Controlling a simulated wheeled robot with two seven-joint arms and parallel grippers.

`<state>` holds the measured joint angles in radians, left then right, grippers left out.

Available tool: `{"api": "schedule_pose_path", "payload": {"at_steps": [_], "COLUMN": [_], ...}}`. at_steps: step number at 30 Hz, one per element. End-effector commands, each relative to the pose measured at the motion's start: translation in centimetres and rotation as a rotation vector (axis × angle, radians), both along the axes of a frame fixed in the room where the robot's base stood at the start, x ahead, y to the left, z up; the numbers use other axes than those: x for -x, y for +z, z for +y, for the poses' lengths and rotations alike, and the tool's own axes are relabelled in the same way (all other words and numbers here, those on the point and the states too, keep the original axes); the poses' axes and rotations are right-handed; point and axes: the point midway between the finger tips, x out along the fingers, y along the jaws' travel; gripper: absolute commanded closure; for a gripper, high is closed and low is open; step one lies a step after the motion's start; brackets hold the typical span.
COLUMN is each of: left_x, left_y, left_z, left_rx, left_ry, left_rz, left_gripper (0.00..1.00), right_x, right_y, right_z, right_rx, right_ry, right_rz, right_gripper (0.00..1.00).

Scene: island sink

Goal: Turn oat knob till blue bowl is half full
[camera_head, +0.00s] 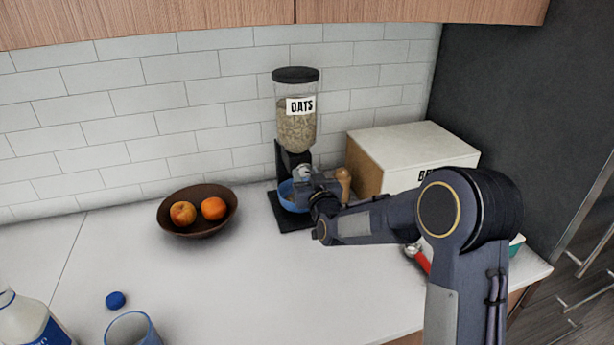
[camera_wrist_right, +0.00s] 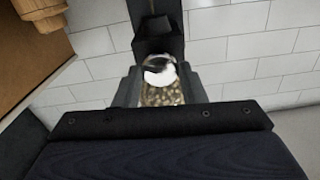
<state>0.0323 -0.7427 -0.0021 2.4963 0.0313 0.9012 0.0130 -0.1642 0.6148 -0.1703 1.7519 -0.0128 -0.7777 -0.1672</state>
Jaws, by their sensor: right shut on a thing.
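The oat dispenser stands against the tiled wall, with a clear hopper (camera_head: 297,125) of oats labelled OATS above a black stand (camera_head: 291,225). The blue bowl (camera_head: 287,196) sits on the stand's base under the spout, partly hidden by my right gripper (camera_head: 303,175); its fill level cannot be told. My right gripper is at the front of the dispenser, shut on the oat knob. In the right wrist view the pale knob (camera_wrist_right: 158,74) shows between the fingers, with oats (camera_wrist_right: 163,94) beside it. My left gripper is not in view.
A brown bowl (camera_head: 177,230) with two orange-red fruits stands left of the dispenser. A bread box (camera_head: 410,145) is close on the right. A blue cap (camera_head: 115,300), a glass (camera_head: 133,328) and a bottle (camera_head: 30,320) are front left. The middle counter is clear.

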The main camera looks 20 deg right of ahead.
Motion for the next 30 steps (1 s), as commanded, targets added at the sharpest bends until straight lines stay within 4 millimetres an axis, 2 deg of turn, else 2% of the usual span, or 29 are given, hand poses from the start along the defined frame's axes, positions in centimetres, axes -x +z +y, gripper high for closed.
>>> {"api": "schedule_pose_path", "payload": {"at_steps": [5, 11, 24, 30], "left_x": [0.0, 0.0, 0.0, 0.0], "left_y": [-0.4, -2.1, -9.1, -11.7], "left_z": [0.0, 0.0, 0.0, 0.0], "left_rx": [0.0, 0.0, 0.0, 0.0], "left_ry": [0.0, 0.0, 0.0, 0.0], "left_rz": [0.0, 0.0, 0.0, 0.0], "left_gripper": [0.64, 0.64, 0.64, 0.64], "right_x": [0.0, 0.0, 0.0, 0.0], "right_y": [-0.1, -0.4, -0.6, -0.5], "right_z": [0.0, 0.0, 0.0, -0.1], "right_rx": [-0.01, -0.073, -0.433, -0.622], "right_ry": [0.0, 0.0, 0.0, -0.001], "right_rz": [-0.001, 0.0, 0.009, 0.017], "right_gripper": [0.86, 0.86, 0.86, 0.86]}}
